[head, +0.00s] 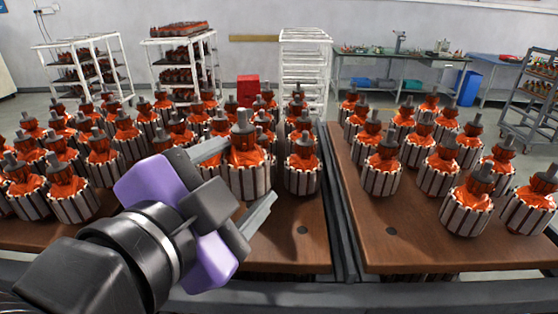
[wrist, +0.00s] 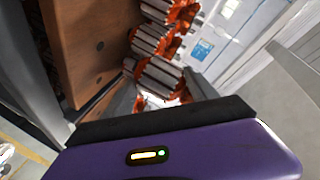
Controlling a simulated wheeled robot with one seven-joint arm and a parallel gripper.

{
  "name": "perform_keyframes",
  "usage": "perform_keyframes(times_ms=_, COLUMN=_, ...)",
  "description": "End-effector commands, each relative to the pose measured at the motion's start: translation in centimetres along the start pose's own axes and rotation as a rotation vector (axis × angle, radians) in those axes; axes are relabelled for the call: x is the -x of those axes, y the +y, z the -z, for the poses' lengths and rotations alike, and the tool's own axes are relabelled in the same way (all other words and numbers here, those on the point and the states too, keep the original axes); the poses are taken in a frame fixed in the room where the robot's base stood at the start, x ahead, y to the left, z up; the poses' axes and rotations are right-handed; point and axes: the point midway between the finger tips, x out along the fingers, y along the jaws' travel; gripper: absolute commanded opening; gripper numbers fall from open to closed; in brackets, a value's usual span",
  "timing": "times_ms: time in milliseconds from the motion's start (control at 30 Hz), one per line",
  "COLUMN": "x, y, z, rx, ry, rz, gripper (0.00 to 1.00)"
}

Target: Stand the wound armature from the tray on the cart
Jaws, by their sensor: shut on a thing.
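My gripper (head: 251,170) reaches in from the lower left in the head view, its fingers shut on a wound armature (head: 245,150). This armature has a grey shaft, orange windings and a striped core, and it looks upright. It is at the front of the left brown board (head: 285,228); whether its base touches the board I cannot tell. In the wrist view the fingers (wrist: 158,100) show beyond the purple gripper body, with an armature (wrist: 157,76) between or just past them. The gripper hides part of the board.
Many similar armatures crowd the left board, one (head: 302,172) close on the right of the held one. The right brown board (head: 390,245) carries several armatures (head: 381,172), with bare wood at its front left. A dark rail (head: 345,225) divides the boards. White racks (head: 304,75) stand behind.

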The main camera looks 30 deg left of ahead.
Motion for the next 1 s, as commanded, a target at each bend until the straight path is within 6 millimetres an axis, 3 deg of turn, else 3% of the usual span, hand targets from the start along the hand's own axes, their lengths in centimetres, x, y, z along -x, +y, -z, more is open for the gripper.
perform_keyframes(times_ms=500, x=-0.7, y=2.4, z=-2.0, rx=-0.002, ry=0.001, rz=0.001, gripper=0.0)
perform_keyframes(times_ms=1000, x=-0.7, y=2.6, z=-2.2, rx=-0.002, ry=0.001, rz=0.001, gripper=0.0)
